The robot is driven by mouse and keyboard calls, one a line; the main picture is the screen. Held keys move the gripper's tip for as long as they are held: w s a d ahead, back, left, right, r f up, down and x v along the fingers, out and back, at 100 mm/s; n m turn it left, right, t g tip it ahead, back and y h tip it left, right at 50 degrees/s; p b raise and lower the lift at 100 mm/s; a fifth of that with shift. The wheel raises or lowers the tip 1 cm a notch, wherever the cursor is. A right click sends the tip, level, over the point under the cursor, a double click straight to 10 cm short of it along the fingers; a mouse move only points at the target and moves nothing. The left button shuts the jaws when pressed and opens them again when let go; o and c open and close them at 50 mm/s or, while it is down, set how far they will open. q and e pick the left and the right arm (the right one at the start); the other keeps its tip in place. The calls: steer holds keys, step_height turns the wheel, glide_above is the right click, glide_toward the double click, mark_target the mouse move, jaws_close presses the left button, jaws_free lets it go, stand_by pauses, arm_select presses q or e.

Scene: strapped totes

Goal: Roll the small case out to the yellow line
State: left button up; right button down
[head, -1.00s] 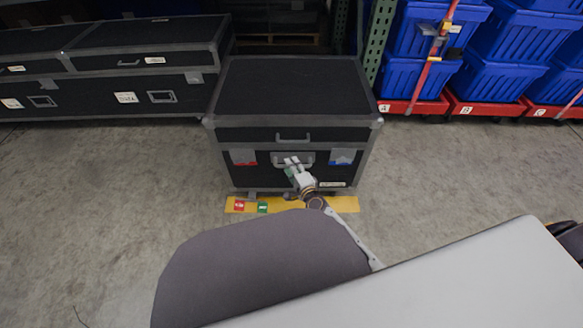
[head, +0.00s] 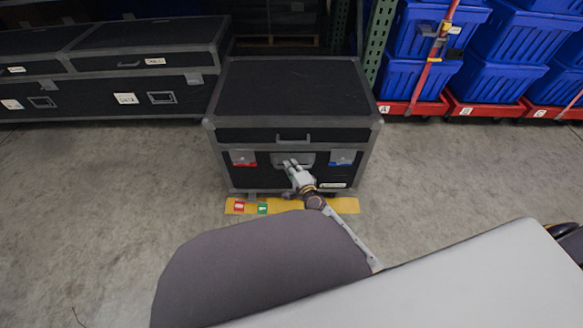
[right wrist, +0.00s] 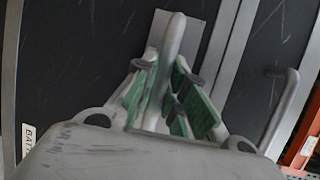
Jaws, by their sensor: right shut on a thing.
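The small black case (head: 295,92) with grey metal edges stands upright just behind the yellow line (head: 335,205) on the floor. Its front lower edge is close to the line. My right gripper (head: 292,165) is at the lower front handle of the case. In the right wrist view the green-padded fingers (right wrist: 163,92) are closed around the grey handle bar (right wrist: 174,38). The upper handle (head: 293,138) is free. My left gripper is out of view.
Long black cases (head: 150,45) stand to the left. Blue totes (head: 425,80) on red dollies (head: 412,107) stand to the right, beside a green rack post (head: 381,40). The concrete floor (head: 120,190) left of the line is clear. Red and green tags (head: 250,207) lie on the line.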

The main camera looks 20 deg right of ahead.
steer(key=shift+w+d, duration=0.25)
steer(key=shift+w, duration=0.45)
steer(key=c, duration=1.5)
jaws_free()
steer(key=shift+s, duration=0.1)
steer(key=shift+o, duration=0.2)
steer(key=v, duration=1.2)
